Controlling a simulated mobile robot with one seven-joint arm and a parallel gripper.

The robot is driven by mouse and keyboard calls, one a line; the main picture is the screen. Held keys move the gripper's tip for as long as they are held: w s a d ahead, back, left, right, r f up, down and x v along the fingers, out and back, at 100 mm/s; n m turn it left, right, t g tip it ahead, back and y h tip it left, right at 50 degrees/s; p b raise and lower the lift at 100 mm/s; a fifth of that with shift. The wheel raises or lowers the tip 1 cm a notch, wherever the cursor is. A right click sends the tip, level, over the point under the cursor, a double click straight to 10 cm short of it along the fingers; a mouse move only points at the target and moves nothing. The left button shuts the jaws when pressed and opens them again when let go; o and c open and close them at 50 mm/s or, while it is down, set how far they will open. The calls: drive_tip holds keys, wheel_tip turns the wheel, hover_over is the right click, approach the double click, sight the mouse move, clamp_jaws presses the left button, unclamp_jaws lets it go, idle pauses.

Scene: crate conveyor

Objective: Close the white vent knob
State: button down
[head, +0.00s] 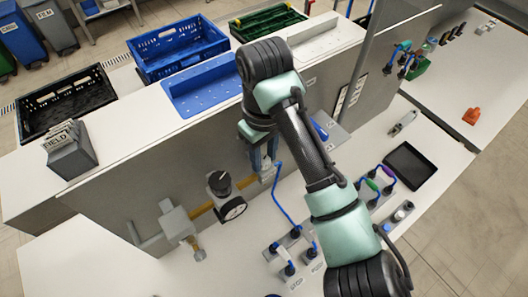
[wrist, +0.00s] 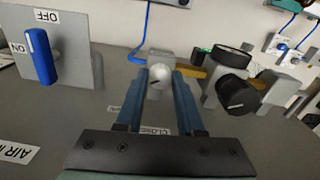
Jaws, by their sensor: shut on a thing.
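The white vent knob (wrist: 157,79) is round and pale with a dark pointer mark, at the upper middle of the wrist view. It sits on a small grey block at the end of a yellow pipe. My gripper (wrist: 159,77) has its two blue fingers on either side of the knob, shut on it. A label, partly hidden and seemingly reading "CLOSED", lies between the fingers. In the head view my gripper (head: 263,163) points down at the pipe end by the grey panel, and the knob is mostly hidden there.
A black knob (wrist: 237,93) and a round gauge (head: 232,208) stand close beside the vent on the yellow pipe (head: 203,208). A blue ON/OFF lever (wrist: 39,55) stands on the other side. Blue cables and sockets (head: 290,252) lie on the white bench. Crates (head: 180,45) stand behind the panel.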

sight(264, 160)
drive_tip(key=n, duration=0.5)
drive_tip(key=shift+n+p, duration=0.3)
drive_tip(key=shift+p, duration=0.05)
drive_tip(key=n, duration=0.5)
drive_tip(key=shift+n, duration=0.3)
drive_tip(key=shift+a, duration=0.1)
drive_tip(key=c, duration=0.5)
unclamp_jaws()
drive_tip(key=shift+r, duration=0.1)
wheel_tip(264, 160, up, 13)
drive_tip(key=shift+f+p, duration=0.15)
drive_tip(key=shift+p, duration=0.85)
